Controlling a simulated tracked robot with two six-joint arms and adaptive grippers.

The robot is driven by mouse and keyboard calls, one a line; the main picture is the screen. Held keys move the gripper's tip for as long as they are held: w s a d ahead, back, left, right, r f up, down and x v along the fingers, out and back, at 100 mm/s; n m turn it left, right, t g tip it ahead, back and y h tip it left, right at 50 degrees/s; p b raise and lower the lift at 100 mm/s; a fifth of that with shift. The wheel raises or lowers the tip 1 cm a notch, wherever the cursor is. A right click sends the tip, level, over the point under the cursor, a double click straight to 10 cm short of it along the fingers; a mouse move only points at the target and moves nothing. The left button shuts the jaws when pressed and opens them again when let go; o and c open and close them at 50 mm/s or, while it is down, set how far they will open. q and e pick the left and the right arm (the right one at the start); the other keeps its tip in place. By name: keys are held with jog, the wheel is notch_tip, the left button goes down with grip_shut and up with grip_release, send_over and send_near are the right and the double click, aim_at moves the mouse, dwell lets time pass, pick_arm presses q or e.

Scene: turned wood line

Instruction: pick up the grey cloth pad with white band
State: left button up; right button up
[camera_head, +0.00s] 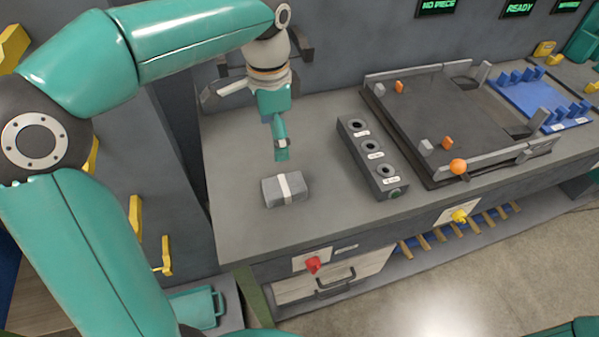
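The grey cloth pad with a white band (269,191) lies flat on the grey worktop, left of the middle of the head view. The band runs across its middle. My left arm reaches in from the left, and my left gripper (281,152) points down a little behind and above the pad, apart from it. Its teal fingers line up in this view, so I cannot tell whether they are open or shut. Nothing shows between them. My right gripper is out of view; only a bit of teal arm shows at the bottom right corner.
A grey block with several round holes (350,145) stands right of the pad. Beyond it is a dark tray fixture (440,115) with orange knobs, then a blue rack (535,100). A grey wall rises behind. The worktop around the pad is clear; its front edge is close.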

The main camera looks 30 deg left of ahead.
pick_arm(q)
send_near(285, 185)
jog(key=f, duration=0.5)
jog(key=shift+s+a+f+b, duration=0.1)
jog(key=shift+s+a+b, duration=0.1)
jog(key=shift+b, duration=0.1)
jog(key=shift+w+d+f+p, duration=0.15)
jog(key=shift+f+p, duration=0.15)
jog(key=shift+f, duration=2.3)
jog(key=shift+c, duration=0.2)
jog(key=c, duration=1.3)
notch_tip(285, 185, up, 20)
jog(key=shift+p, duration=0.45)
